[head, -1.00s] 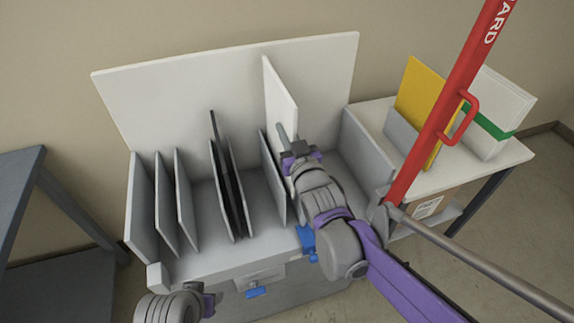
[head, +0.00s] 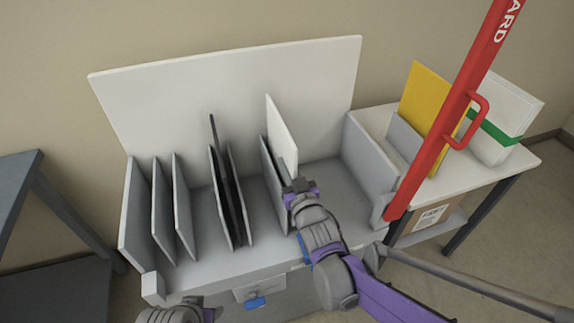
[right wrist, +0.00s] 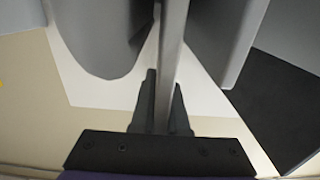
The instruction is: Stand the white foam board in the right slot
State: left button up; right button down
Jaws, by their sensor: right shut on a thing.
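The white foam board (head: 281,128) stands upright on edge in the right part of the grey rack (head: 190,278), close beside a grey divider (head: 273,190). My right gripper (head: 291,182) is shut on the board's near edge. In the right wrist view, the board (right wrist: 173,45) runs between the two dark fingers (right wrist: 162,105), with a grey panel on either side. The gripper and arm hide the board's lower part in the head view, so I cannot tell if it touches the rack floor.
A dark board (head: 219,160) stands between the middle dividers; several dividers stand at left. A white back panel (head: 190,100) rises behind. A red bar (head: 440,125) crosses in front of the side table (head: 515,160), which holds a yellow board (head: 421,95).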

jog(key=shift+f+b, duration=0.35)
jog(key=shift+f, duration=0.2)
jog(key=c, duration=0.9)
grip_release()
jog(key=shift+r+p, duration=0.65)
jog(key=shift+r, duration=0.25)
jog(key=v, duration=1.2)
jog(key=s+d+f+m+g+h, duration=0.2)
jog(key=s+d+f+g+h, duration=0.25)
jog(key=d+f, duration=0.35)
jog(key=s+d+f+g, duration=0.2)
jog(key=s, duration=0.3)
jog(key=s+d+f+m+g, duration=0.1)
jog(key=s+d+g, duration=0.1)
jog(key=s, duration=0.3)
jog(key=s+d+f+g+h, duration=0.1)
jog(key=s+d+f+g, duration=0.1)
jog(key=s+g, duration=0.2)
jog(key=shift+s+f+m, duration=0.3)
jog(key=shift+s+f, duration=0.05)
jog(key=shift+s, duration=0.3)
